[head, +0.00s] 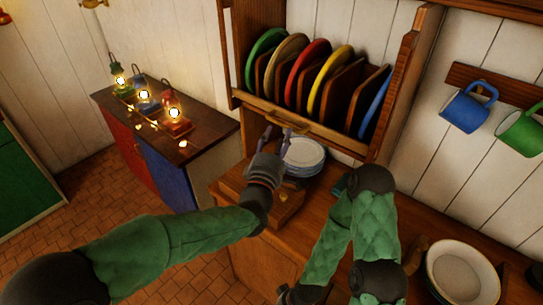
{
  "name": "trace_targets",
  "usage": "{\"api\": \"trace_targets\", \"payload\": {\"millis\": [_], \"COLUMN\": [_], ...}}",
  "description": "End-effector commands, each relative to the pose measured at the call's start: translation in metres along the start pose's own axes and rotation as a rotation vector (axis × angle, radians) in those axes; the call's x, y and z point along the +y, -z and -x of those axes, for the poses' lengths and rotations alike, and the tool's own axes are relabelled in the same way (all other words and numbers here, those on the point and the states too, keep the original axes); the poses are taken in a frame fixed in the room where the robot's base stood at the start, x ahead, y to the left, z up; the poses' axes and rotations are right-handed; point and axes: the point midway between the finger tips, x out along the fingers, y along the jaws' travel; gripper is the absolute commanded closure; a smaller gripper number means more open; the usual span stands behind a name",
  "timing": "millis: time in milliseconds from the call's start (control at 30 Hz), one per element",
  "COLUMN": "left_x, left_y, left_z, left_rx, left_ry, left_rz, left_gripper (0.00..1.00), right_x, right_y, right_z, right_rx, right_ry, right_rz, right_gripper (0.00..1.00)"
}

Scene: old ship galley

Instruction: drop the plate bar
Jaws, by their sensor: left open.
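The plate bar (335,138) is a wooden rail running across the lower front of the wall-mounted plate rack (408,75). Several coloured plates stand on edge behind it between wooden dividers, among them a red plate (318,52) and a yellow plate (343,55). My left gripper (278,133) is open, with its fingers pointing up just in front of and below the bar's left-middle part. I cannot tell whether a finger touches the bar. My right gripper (300,294) is low at the bottom edge, far from the bar, and its fingers are not clear.
A stack of white plates (305,153) stands under the rack, close to my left gripper. A white bowl (460,272) sits on the counter at right. Blue (464,110) and green (522,133) mugs hang on the right wall. Lit lanterns (174,113) stand on the left cabinet.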

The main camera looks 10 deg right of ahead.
Motion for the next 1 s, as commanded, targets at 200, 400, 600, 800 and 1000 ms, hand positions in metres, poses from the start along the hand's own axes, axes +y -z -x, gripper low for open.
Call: {"api": "trace_targets", "payload": {"millis": [200, 400, 600, 800, 1000], "left_x": [0.0, 0.0, -0.001, -0.001, 0.0], "left_y": [0.0, 0.0, 0.0, 0.0, 0.0], "left_z": [0.038, 0.06, 0.068, 0.068, 0.068], "left_rx": [0.0, 0.001, 0.001, 0.001, 0.001], "left_ry": [0.0, 0.0, 0.001, 0.001, 0.0], "left_rz": [0.0, 0.0, 0.0, 0.0, 0.0], "left_gripper": [0.54, 0.54, 0.54, 0.54, 0.54], "right_x": [0.0, 0.0, 0.0, 0.0, 0.0], "right_y": [0.0, 0.0, 0.0, 0.0, 0.0], "right_z": [0.0, 0.0, 0.0, 0.0, 0.0], "right_rx": [0.0, 0.0, 0.0, 0.0, 0.0], "right_ry": [0.0, 0.0, 0.0, 0.0, 0.0], "right_rz": [0.0, 0.0, 0.0, 0.0, 0.0], "right_gripper": [0.6, 0.6, 0.6, 0.6, 0.6]}}
